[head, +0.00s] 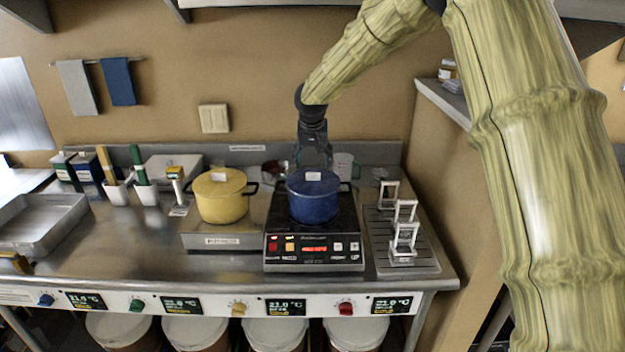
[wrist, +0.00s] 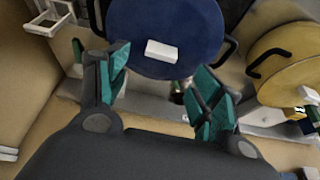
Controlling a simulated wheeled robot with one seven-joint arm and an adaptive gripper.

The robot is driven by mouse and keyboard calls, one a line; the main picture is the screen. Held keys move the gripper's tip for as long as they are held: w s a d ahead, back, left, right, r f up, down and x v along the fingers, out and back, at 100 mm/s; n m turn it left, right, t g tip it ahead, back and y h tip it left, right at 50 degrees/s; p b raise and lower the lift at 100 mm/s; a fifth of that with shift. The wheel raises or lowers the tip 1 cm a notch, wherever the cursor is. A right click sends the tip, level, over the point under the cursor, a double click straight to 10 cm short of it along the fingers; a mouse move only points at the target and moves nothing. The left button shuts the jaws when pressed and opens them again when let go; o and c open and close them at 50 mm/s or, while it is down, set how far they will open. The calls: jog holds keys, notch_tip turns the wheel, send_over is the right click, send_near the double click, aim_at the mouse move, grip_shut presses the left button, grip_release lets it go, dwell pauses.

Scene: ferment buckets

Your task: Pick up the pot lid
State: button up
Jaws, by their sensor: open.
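A blue pot (head: 313,205) stands on the black hot plate, with a blue lid (head: 312,187) on top. The lid carries a white block-like piece (head: 313,176), which also shows in the wrist view (wrist: 162,51). My gripper (head: 313,163) is above and just behind the lid, pointing down. In the wrist view my gripper (wrist: 158,65) has its teal fingers spread and empty, with the blue lid (wrist: 165,22) beyond the fingertips. A yellow pot (head: 221,204) with a yellow lid (head: 219,182) stands to the left; that lid also shows in the wrist view (wrist: 290,65).
The hot plate (head: 314,248) has a red display. A rack with white frames (head: 403,230) stands to its right. Brushes in white holders (head: 117,190) and a metal tray (head: 40,225) are on the left. A wall (head: 440,170) rises at the right. Bare counter (head: 140,240) lies front left.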

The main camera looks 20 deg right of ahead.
aim_at(313, 173)
jog(key=shift+w+f+p, duration=0.1)
jog(key=shift+f+p, duration=0.5)
jog(key=shift+f, duration=0.1)
jog(key=shift+p+x, duration=0.95)
jog(key=shift+x, duration=1.2)
jog(key=c, duration=1.2)
